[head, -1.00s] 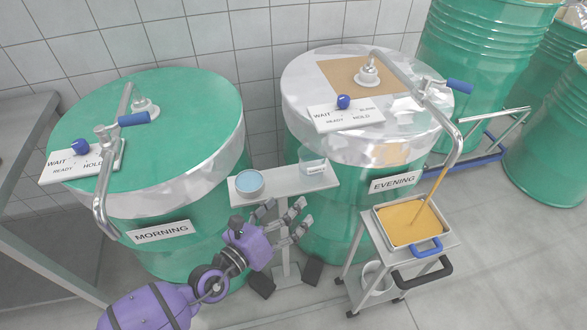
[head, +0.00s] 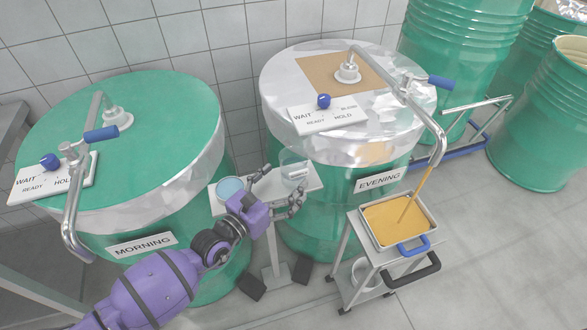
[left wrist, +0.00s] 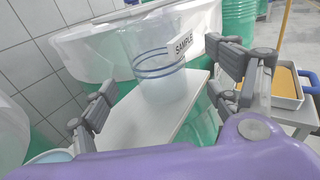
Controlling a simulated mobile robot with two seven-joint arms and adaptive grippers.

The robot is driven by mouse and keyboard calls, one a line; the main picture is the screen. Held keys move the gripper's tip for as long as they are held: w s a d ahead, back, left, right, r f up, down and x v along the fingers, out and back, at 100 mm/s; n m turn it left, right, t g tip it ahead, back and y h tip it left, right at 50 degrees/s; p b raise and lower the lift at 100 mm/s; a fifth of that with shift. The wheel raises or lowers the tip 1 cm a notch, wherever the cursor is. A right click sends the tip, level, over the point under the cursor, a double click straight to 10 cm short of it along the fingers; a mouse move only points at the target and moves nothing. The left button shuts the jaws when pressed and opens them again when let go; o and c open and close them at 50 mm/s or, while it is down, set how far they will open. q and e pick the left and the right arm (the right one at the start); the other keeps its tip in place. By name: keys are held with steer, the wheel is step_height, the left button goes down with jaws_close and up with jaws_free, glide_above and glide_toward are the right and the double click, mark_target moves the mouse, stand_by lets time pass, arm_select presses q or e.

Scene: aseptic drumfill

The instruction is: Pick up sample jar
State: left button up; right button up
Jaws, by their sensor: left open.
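The sample jar (head: 295,172) is a clear, upright cup on the right part of a small white stand (head: 262,193). In the left wrist view the jar (left wrist: 158,70) shows blue rings and a SAMPLE label. My left gripper (head: 282,186) is open and empty at the front edge of the stand. In the left wrist view its fingers (left wrist: 165,95) are spread to either side, with the jar beyond and between them. I cannot tell whether a finger touches it. My right gripper is not in view.
A round blue-topped dish (head: 230,187) sits left on the stand, close to my gripper. The MORNING drum (head: 150,120) and EVENING drum (head: 330,215) stand behind. A cart (head: 360,240) with a tray of yellow liquid (head: 400,218) is at the right.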

arm_select(q)
steer(key=shift+x, duration=1.1)
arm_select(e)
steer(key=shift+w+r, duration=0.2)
arm_select(q)
steer(key=c, duration=1.2)
steer(key=shift+c, duration=0.4)
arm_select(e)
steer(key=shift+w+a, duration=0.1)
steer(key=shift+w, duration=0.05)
arm_select(q)
steer(key=shift+r, duration=0.1)
